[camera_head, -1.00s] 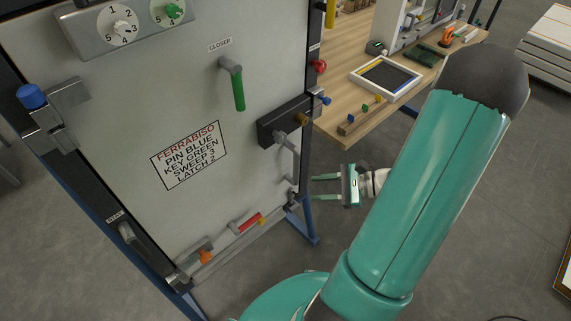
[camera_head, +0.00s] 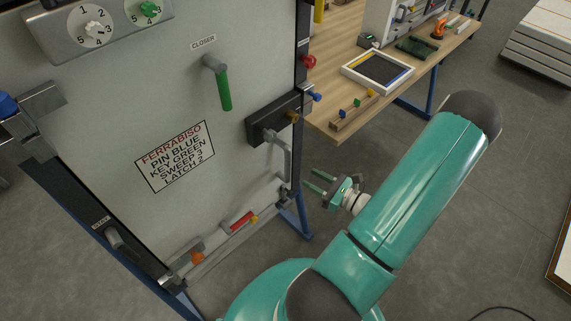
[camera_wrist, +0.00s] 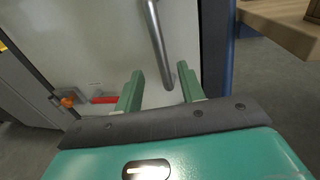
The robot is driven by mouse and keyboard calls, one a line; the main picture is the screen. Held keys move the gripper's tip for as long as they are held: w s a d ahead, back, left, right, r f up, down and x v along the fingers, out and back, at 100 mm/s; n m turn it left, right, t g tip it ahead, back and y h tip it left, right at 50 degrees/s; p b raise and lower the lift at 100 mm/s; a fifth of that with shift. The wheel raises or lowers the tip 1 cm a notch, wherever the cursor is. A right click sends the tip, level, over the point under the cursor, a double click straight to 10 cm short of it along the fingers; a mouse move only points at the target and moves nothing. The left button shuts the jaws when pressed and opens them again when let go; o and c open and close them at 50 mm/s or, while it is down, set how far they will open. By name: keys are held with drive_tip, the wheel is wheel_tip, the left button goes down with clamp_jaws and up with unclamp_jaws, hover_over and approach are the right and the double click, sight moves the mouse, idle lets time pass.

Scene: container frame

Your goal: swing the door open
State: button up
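The pale grey door (camera_head: 120,110) fills the left of the head view and looks shut in its dark frame. A grey bar handle (camera_head: 283,155) hangs from a dark lock box (camera_head: 274,119) near its right edge. My gripper (camera_head: 315,180) is open and empty, to the right of the handle. In the wrist view, the two green fingers (camera_wrist: 160,85) stand apart and point toward the door. The bar handle (camera_wrist: 158,40) appears between and beyond them. Whether a finger touches it cannot be told, but a gap shows in the head view.
A green closer lever (camera_head: 222,88), two number dials (camera_head: 95,30), a printed sign (camera_head: 176,157) and a red-handled bolt (camera_head: 240,221) are on the door. A wooden workbench (camera_head: 335,60) stands behind at right.

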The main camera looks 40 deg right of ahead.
sight(288, 166)
drive_tip(key=x, duration=1)
drive_tip(key=shift+w, duration=0.15)
drive_tip(key=shift+c, duration=0.2)
clamp_jaws()
